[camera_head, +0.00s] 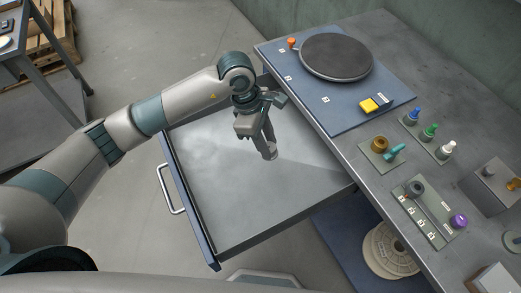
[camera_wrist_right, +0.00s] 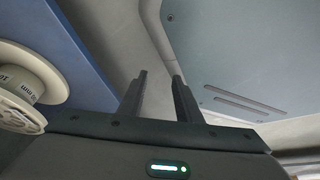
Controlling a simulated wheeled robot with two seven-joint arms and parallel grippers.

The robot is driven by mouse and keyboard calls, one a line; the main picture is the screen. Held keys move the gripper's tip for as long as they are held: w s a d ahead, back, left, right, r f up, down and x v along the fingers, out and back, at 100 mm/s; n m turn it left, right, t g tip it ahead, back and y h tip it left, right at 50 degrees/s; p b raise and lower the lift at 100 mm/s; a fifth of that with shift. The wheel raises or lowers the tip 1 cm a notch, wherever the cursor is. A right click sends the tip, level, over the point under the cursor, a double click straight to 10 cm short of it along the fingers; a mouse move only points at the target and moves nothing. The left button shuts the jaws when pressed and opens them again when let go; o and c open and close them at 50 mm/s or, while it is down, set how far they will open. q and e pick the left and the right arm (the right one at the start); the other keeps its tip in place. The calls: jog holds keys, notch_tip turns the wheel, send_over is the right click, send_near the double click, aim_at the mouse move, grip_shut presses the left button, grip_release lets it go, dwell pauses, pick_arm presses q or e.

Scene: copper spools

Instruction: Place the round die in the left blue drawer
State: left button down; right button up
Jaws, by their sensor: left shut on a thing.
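The left blue drawer (camera_head: 235,195) is pulled open in the head view, with a grey bare floor and a blue front with a handle at the left. My left gripper (camera_head: 269,150) points down over the drawer, toward its workbench side, and is shut on a small grey round piece, the round die (camera_head: 270,154). The die is mostly covered by the fingers. I cannot tell whether it touches the drawer floor. My right gripper (camera_wrist_right: 159,74) shows only in the right wrist view, with its two fingers apart and nothing between them.
A cream spool (camera_head: 389,252) sits low beside the bench and also shows in the wrist view (camera_wrist_right: 25,82). The drawer is otherwise empty.

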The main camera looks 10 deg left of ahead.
jog(key=shift+d, duration=0.2)
